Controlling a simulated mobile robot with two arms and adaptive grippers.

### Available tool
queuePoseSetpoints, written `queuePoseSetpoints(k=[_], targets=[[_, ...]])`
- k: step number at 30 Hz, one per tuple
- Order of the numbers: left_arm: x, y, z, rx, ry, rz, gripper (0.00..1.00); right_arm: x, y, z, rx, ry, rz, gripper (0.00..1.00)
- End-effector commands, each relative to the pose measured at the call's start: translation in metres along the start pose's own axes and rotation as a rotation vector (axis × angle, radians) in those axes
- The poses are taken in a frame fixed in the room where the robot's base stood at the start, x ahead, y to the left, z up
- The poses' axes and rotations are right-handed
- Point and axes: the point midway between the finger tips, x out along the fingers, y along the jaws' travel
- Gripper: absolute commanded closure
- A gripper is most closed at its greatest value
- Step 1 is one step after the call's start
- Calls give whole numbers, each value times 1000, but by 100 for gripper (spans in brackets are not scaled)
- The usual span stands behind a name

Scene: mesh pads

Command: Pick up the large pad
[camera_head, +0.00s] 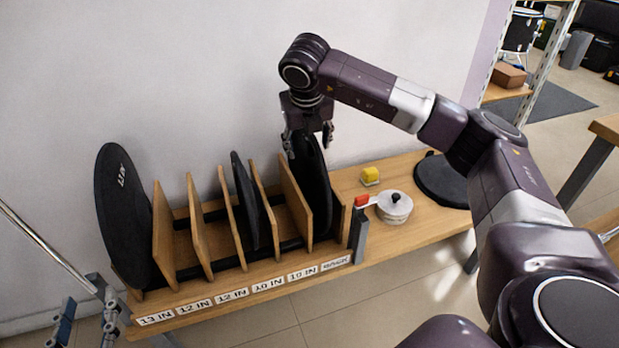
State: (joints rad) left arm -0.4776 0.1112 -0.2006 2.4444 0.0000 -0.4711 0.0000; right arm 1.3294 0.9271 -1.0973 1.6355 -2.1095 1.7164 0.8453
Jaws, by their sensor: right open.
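Another large black pad (317,188) stands in the rightmost slot, partly hidden by a divider. A smaller black pad (243,195) stands in a middle slot. My right gripper (308,143) is open at the top of the rightmost pad, with its fingers on either side of the pad's upper edge. I cannot tell whether they touch it. My left gripper is not in view.
The rack has wooden dividers (296,200) and size labels (265,285) along its front. A chrome rod (45,245) stands at the left.

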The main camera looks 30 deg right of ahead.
Motion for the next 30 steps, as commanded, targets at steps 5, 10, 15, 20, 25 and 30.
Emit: queuePoseSetpoints(k=[5, 10, 15, 20, 25, 30], targets=[[1, 5, -34, -3, 165, 10, 60, 23, 1, 1, 0, 2, -1, 46], [-3, 7, -58, -6, 270, 15, 60, 37, 1, 1, 1, 1, -1, 46], [-4, 8, -65, -6, 299, 16, 60, 40, 1, 2, 0, 0, -1, 46], [-4, 8, -65, -6, 298, 16, 60, 40, 1, 2, 0, 0, -1, 46], [-4, 8, -65, -6, 298, 16, 60, 40, 1, 2, 0, 0, -1, 65], [-4, 8, -64, -6, 297, 16, 60, 40, 1, 2, 0, 0, -1, 84]])
